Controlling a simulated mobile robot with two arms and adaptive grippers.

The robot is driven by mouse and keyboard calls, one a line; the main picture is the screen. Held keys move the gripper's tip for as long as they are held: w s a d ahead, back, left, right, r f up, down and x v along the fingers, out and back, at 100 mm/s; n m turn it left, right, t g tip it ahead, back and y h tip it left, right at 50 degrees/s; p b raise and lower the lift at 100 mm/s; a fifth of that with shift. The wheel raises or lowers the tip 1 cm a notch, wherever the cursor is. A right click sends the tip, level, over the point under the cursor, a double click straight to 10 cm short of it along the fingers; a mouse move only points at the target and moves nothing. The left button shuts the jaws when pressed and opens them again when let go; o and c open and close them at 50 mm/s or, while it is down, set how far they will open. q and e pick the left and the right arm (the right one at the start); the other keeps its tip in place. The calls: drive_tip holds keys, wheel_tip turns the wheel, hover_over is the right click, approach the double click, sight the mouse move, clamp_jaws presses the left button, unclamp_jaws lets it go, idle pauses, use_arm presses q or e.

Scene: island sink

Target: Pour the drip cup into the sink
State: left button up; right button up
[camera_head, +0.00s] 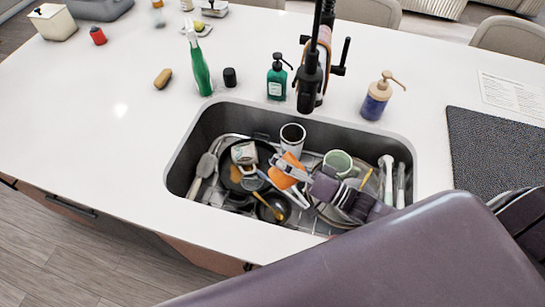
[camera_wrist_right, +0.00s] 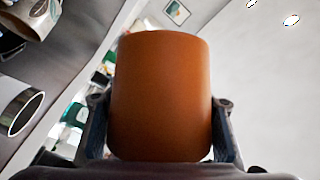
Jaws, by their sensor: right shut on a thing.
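My right gripper (camera_head: 289,168) shows over the sink (camera_head: 181,165) in the head view, with its purple arm reaching in from the right. It is shut on an orange-brown cup (camera_head: 287,162), which I take to be the drip cup. In the right wrist view the cup (camera_wrist_right: 160,95) fills the middle, with a dark finger on each side. Its opening and contents are hidden, and its exact tilt cannot be told. In the head view it appears above or among the dishes in the basin. My left gripper is out of view.
The basin holds a white cup (camera_head: 292,136), a green mug (camera_head: 338,161), a patterned mug (camera_head: 244,153), pans and utensils. The black faucet (camera_head: 310,80) stands behind. A green soap bottle (camera_head: 277,80), spray bottle (camera_head: 199,70) and purple dispenser (camera_head: 376,101) stand nearby. The left counter is mostly clear.

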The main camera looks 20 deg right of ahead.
drive_tip(key=d+r+m+t+h+b, duration=0.3)
drive_tip(key=m+t+b, duration=0.3)
drive_tip(key=m, duration=0.8)
drive_tip(key=shift+w+d+r+t+h, duration=0.35)
drive_tip(key=shift+d+t, duration=0.25)
drive_tip(key=shift+d, duration=0.25)
idle(0.3)
